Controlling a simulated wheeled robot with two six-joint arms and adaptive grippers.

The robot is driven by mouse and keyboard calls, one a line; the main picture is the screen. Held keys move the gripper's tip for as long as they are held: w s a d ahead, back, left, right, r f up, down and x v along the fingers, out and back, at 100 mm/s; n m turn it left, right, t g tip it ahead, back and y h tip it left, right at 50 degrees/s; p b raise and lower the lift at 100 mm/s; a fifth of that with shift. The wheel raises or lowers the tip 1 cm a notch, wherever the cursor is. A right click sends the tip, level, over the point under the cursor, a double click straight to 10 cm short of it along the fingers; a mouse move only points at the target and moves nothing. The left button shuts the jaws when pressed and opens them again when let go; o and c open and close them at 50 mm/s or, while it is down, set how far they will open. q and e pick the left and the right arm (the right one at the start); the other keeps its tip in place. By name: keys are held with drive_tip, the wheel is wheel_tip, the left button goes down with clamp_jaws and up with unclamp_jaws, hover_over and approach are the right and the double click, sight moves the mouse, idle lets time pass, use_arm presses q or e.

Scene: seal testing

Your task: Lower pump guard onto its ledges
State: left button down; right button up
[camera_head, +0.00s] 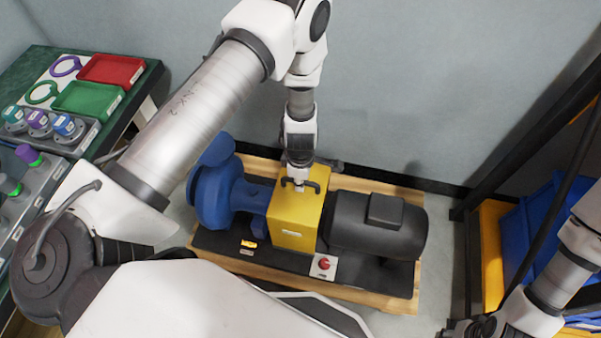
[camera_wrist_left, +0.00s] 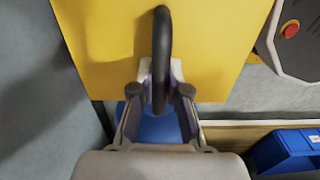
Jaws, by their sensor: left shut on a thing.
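The yellow pump guard (camera_head: 296,219) is a box with a black handle (camera_head: 300,184) on its top. It stands between the blue pump (camera_head: 219,190) and the dark motor (camera_head: 375,225). My left gripper (camera_head: 299,181) is above it and shut on the handle. In the left wrist view the fingers (camera_wrist_left: 159,95) close around the black handle (camera_wrist_left: 161,50), with the yellow top (camera_wrist_left: 90,40) beyond. The ledges are hidden under the guard, so I cannot tell whether it touches them. My right gripper (camera_head: 480,327) is at the lower right edge, partly cut off.
The pump unit sits on a black base on a wooden pallet (camera_head: 400,304). A red button box (camera_head: 323,266) is at the guard's front right. A green table (camera_head: 150,75) with red (camera_head: 138,71) and green trays is at left. A rack with blue bins (camera_head: 540,220) is at right.

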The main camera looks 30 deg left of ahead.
use_arm(q)
drive_tip(key=shift+w+f, duration=0.15)
drive_tip(key=shift+f, duration=0.15)
idle(0.5)
drive_tip(key=c, duration=1.1)
unclamp_jaws()
drive_tip(key=shift+f, duration=0.1)
wheel_tip(320, 180, up, 9)
drive_tip(key=p, duration=0.9)
